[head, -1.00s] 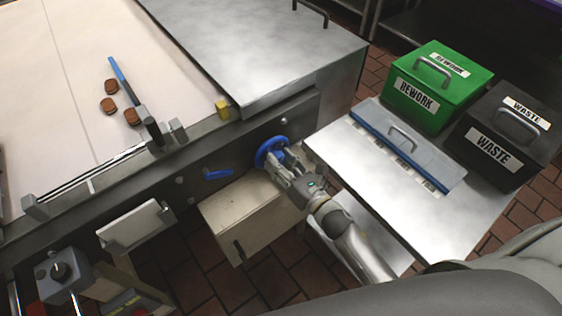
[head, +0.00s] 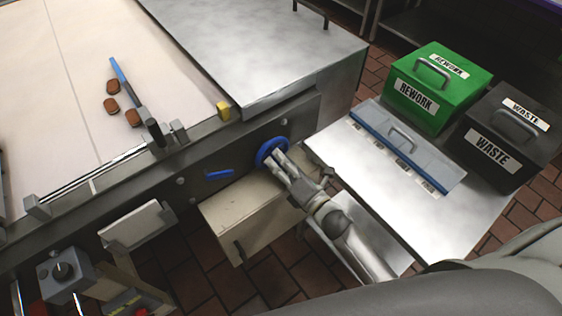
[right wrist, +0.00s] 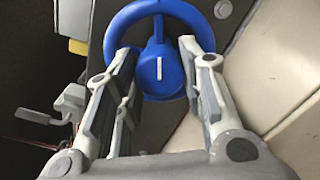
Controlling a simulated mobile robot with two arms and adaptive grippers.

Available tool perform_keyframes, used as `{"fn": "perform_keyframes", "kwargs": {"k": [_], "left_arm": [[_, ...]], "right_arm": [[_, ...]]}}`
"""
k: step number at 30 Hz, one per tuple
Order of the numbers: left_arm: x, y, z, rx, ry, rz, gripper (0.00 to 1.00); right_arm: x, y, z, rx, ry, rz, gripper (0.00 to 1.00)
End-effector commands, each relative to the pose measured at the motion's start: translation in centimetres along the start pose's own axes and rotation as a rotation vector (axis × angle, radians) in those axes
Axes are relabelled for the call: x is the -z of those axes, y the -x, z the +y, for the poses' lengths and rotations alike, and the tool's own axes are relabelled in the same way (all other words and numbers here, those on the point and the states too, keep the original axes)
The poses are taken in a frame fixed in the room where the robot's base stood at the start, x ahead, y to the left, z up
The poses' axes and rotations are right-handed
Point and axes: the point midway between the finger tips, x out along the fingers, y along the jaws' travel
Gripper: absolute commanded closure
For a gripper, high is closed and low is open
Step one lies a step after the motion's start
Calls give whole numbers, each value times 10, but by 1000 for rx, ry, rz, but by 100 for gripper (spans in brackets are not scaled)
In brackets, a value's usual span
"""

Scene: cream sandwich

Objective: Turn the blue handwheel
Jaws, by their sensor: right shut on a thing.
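The blue handwheel (head: 263,154) is on the dark front panel of the machine, right of a blue lever (head: 219,173). My right gripper (head: 276,161) reaches it from the lower right and is shut on its hub. In the right wrist view, the fingers of the right gripper (right wrist: 158,55) lie on both sides of the round blue hub of the handwheel (right wrist: 161,72), which bears a short white mark. The ring of the wheel shows beyond the fingertips; part of it is hidden behind them. My left gripper is not in view.
A beige box (head: 240,205) stands just below the handwheel. A steel table (head: 440,230) to the right holds a green REWORK bin (head: 440,90) and a dark WASTE bin (head: 505,140). Brown sandwich biscuits (head: 111,105) lie on the pale belt (head: 60,150).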

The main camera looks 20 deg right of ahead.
Motion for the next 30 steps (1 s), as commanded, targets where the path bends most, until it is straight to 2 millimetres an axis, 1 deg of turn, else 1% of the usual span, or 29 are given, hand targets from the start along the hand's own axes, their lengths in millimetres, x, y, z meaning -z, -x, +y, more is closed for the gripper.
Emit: {"fn": "perform_keyframes", "kwargs": {"k": [30], "left_arm": [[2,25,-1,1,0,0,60]], "right_arm": [[-1,0,2,2,-965,0,87]]}}
